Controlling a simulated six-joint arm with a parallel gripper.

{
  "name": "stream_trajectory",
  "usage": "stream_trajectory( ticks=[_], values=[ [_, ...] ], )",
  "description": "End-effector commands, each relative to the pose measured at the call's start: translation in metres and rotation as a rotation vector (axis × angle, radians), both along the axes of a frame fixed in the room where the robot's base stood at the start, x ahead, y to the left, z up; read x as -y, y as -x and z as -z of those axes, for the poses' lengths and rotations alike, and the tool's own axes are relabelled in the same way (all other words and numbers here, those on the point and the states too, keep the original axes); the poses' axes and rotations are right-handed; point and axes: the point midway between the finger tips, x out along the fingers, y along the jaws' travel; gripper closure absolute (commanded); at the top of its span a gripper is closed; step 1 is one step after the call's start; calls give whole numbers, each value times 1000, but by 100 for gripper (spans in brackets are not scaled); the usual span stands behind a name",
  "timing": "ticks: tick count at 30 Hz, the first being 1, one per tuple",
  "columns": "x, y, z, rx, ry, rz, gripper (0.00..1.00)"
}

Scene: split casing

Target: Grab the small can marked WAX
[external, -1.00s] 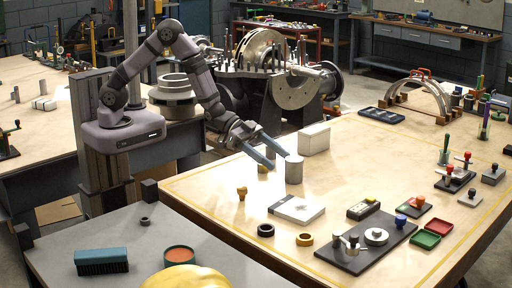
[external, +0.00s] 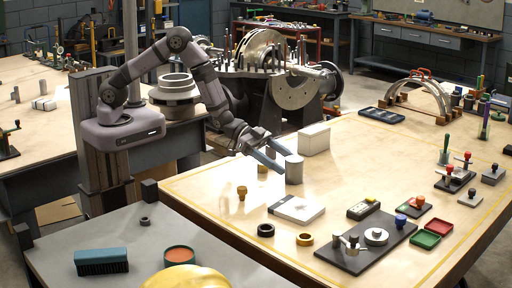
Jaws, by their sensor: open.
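A small grey can (external: 294,169) stands upright on the wooden table, left of the middle of its top. No WAX marking can be read on it at this size. My gripper (external: 279,159) is open, with its two long blue-grey fingers pointing right and down at the can. The fingertips are at or very near the can's left side. I cannot tell whether they touch it or reach around it.
A white box (external: 315,138) stands just behind the can. A small brass-coloured piece (external: 262,167) is left of it, and a wooden knob (external: 242,192) stands nearer the front. A white booklet-like block (external: 297,209) lies in front. Stamps and trays fill the right side.

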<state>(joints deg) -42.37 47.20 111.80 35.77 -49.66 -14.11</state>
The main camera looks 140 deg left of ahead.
Motion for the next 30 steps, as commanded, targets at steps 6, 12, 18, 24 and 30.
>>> stream_trajectory(
  ticks=[6,12,18,24,30],
  values=[
    [-6,-20,6,-1,1,2,32],
    [-10,-34,14,-1,1,1,32],
    [-11,-38,16,0,0,0,32],
    [-11,-38,16,0,0,0,44],
    [-11,-38,15,3,-2,0,83]
  ],
)
